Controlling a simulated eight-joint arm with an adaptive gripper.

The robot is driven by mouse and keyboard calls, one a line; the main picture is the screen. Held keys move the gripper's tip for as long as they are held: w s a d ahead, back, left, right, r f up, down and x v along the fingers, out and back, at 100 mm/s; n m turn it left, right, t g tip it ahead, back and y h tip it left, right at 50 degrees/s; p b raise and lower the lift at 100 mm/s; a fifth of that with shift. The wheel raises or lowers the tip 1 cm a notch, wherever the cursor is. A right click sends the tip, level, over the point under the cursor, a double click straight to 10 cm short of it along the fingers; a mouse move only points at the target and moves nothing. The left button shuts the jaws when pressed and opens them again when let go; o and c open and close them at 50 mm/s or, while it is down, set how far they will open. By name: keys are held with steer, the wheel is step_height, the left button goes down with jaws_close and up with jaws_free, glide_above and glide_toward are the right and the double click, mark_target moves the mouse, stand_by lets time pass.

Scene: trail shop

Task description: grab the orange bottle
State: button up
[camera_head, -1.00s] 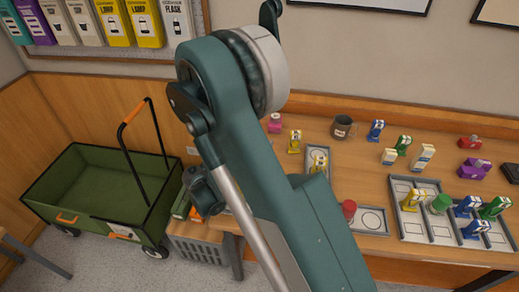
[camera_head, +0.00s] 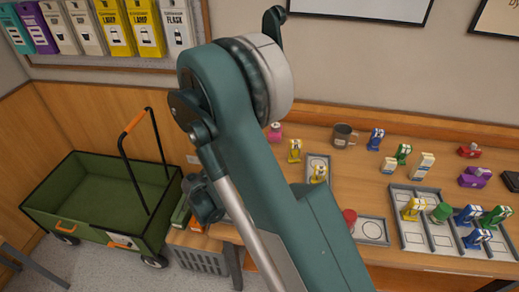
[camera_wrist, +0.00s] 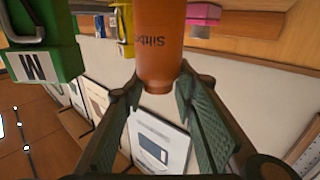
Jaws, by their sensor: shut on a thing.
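The orange bottle (camera_wrist: 160,45) fills the top middle of the wrist view, with dark lettering upside down on its side. My gripper (camera_wrist: 158,88) has its two dark ridged fingers on either side of the bottle's near end and is shut on it. The bottle's far end is cut off by the frame. In the head view my arm hides the gripper and the bottle, so the bottle's height over any surface cannot be told.
In the wrist view a green item (camera_wrist: 42,63) marked M is at left; a pink one (camera_wrist: 204,14) is at upper right. The head view shows a wooden counter with a grey divided tray (camera_head: 409,236), a mug (camera_head: 344,136) and a green cart (camera_head: 92,205) on the floor.

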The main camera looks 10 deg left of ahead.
step_height(320, 180, up, 9)
steer(key=shift+f+p, duration=0.1)
steer(key=shift+p, duration=0.95)
